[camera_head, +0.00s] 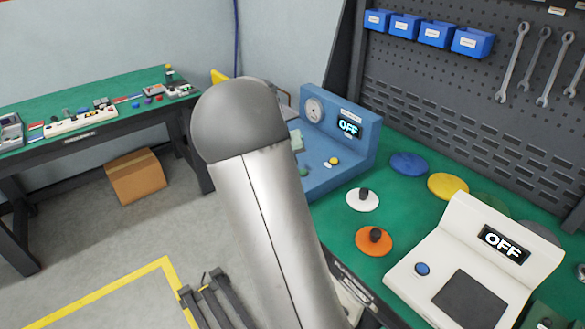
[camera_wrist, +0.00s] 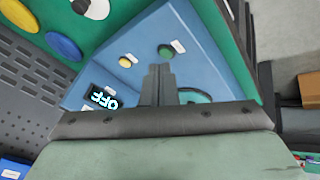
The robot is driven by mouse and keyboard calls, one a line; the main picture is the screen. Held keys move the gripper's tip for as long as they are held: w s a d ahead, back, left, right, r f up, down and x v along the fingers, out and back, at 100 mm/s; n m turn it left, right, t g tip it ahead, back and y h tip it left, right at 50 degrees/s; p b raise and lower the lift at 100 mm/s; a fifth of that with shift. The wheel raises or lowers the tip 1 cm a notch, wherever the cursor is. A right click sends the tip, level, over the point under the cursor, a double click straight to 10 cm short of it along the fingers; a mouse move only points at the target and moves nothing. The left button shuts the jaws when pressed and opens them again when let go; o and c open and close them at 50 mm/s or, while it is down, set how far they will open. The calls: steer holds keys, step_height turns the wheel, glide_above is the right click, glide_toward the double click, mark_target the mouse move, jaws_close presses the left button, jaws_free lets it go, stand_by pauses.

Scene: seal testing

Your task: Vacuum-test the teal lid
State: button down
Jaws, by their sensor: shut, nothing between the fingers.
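A teal round shape (camera_wrist: 203,96), seemingly the teal lid, shows in the wrist view on the blue vacuum tester, largely hidden behind my fingers. My gripper (camera_wrist: 158,70) is shut and empty, over the tester's panel; I cannot tell whether it touches anything. The blue tester (camera_head: 345,168) stands on the green bench in the head view, with a gauge (camera_head: 314,110), a display (camera_head: 348,127) reading OFF and a yellow button (camera_head: 334,161). The wrist view also shows the yellow button (camera_wrist: 126,61) and a green button (camera_wrist: 165,51). My arm hides the tester's left part in the head view.
A white lid (camera_head: 362,203) and an orange lid (camera_head: 374,243) lie right of the tester. Blue (camera_head: 408,164) and yellow (camera_head: 448,187) discs lie behind. A white machine (camera_head: 470,265), also reading OFF, stands at front right. A tool pegboard (camera_head: 470,100) rises behind the bench.

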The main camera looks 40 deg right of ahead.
steer(key=w+d+h, duration=0.3)
steer(key=w+d, duration=0.3)
steer(key=d, duration=0.2)
steer(key=shift+f, duration=0.15)
steer(key=b, duration=0.5)
glide_above(303, 172)
steer(key=a, duration=0.1)
step_height(303, 172, down, 8)
steer(key=shift+r, duration=0.15)
steer(key=shift+f, duration=0.45)
steer(key=shift+f+b, duration=0.15)
steer(key=shift+b, duration=0.2)
stand_by(0.7)
steer(key=shift+f+b, duration=0.3)
steer(key=shift+b, duration=0.15)
